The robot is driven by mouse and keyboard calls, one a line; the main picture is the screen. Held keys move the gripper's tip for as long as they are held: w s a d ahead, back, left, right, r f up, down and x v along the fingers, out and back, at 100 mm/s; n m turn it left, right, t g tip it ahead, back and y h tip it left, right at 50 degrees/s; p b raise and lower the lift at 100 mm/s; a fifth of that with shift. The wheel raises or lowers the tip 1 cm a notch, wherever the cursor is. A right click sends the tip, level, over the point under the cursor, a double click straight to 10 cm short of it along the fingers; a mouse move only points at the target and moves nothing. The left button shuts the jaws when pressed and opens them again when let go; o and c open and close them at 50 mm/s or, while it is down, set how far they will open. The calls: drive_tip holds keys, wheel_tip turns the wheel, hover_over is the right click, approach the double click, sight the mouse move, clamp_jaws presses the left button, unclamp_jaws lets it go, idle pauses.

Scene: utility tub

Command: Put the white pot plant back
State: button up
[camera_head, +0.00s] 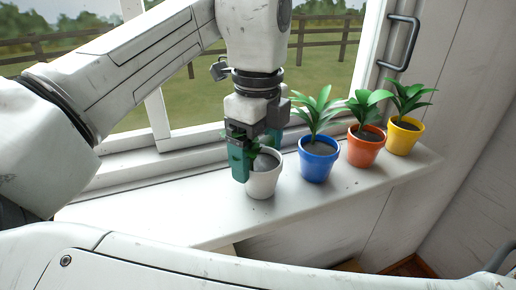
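The white pot (264,184) stands upright at the left end of a row of potted plants on the window sill. Its plant is mostly hidden behind my gripper; a little green leaf and grey soil show. My gripper (258,152) points down over the pot. One green finger (240,164) is at the pot's near left side and the other is at the far side, partly hidden. The fingers are apart with the pot's rim between them. I cannot tell whether they press on it. The pot's base appears to rest on the sill.
A blue pot (318,165) with a plant stands close to the right of the white pot. An orange pot (364,151) and a yellow pot (403,138) stand further right. The white sill (180,208) is clear to the left. The window frame and a handle (402,42) are behind.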

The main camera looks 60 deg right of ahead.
sight(258, 158)
drive_tip(key=shift+o, duration=0.9)
drive_tip(key=shift+r, duration=0.15)
wheel_tip(258, 158, up, 12)
idle(0.5)
